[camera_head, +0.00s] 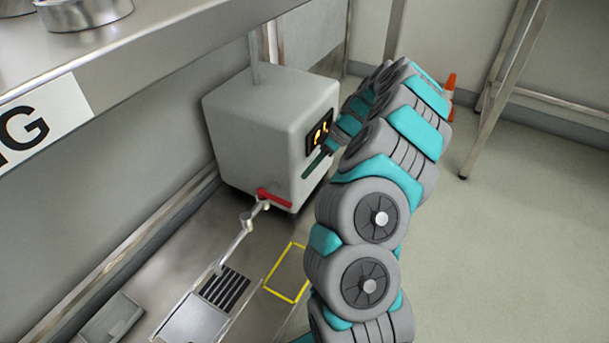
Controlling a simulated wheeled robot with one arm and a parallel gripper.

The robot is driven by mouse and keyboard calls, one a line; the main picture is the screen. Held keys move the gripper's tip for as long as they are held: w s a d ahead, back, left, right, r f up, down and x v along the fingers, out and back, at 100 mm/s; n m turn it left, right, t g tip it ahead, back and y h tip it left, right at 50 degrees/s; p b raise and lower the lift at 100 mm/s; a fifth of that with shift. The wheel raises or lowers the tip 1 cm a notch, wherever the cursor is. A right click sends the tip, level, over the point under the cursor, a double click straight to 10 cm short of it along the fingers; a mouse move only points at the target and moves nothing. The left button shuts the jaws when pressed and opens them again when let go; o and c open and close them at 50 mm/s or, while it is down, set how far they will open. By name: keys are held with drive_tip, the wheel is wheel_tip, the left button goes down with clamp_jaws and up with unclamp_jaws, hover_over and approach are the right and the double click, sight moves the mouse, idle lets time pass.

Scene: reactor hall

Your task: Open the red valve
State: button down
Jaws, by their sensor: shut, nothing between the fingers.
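The red valve (274,198) is a red lever at the lower front of a white box, on top of a grey pipe fitting (250,213). The white box (255,120) has a dark display with glowing orange figures on its right face. My gripper (308,173) is shut and empty. Its thin dark fingers point down and left beside the box's right face, below the display. The fingertips appear a little above and right of the red lever, with a gap in the picture. My arm hides part of the space right of the box.
A slotted drain (225,289) and a yellow outlined square (288,273) lie on the metal counter below the valve. A shelf (150,55) with a metal pan overhangs the upper left. An orange cone (450,84) and a table leg (505,90) stand behind on the right. Floor at right is clear.

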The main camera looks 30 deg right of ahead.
sight(276, 199)
drive_tip(key=x, duration=0.9)
drive_tip(key=shift+a, duration=0.1)
